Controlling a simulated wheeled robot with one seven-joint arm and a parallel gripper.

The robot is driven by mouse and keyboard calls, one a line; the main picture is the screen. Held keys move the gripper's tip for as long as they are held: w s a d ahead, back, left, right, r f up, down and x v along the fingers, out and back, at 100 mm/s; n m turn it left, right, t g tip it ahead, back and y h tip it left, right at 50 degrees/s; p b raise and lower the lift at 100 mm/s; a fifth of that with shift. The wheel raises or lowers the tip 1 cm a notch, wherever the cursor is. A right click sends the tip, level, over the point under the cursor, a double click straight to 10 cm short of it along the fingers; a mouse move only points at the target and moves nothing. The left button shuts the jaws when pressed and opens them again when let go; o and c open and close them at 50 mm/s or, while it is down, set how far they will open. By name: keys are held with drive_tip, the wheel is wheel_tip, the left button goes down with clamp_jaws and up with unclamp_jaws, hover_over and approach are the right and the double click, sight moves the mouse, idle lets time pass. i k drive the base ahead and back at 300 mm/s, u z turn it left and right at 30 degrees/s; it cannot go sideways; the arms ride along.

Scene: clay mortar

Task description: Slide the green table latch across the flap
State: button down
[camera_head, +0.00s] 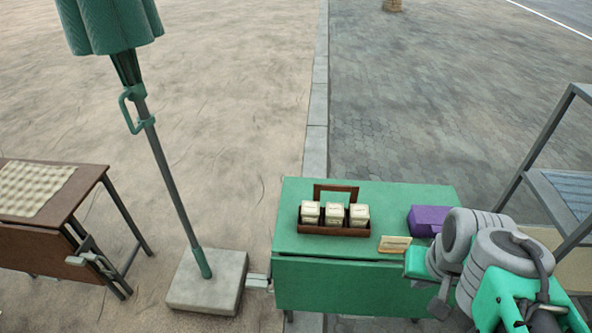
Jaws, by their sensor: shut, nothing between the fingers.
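The green table (380,198) stands right of centre, with its green flap (345,286) hanging down at the front. A small pale grey piece (258,282) sticks out at the flap's left edge, beside the parasol base; it looks like the latch, but its detail is too small to be sure. My gripper (438,306) is at the table's front right corner, in front of the flap's right end, far from that piece. It is shut and empty. My arm hides the table's right corner and part of the flap's right end.
A wooden caddy (334,232) with pale boxes, a small card (395,244) and a purple box (428,220) stand on the tabletop. A closed green parasol (170,170) rises from a concrete base (207,282). A brown table (50,235) is left, a grey rack (535,150) right.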

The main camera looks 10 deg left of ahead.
sight(252, 284)
drive_tip(key=k, duration=0.5)
drive_tip(key=u, duration=0.9)
drive_tip(key=i, duration=0.8)
drive_tip(key=u, duration=2.7)
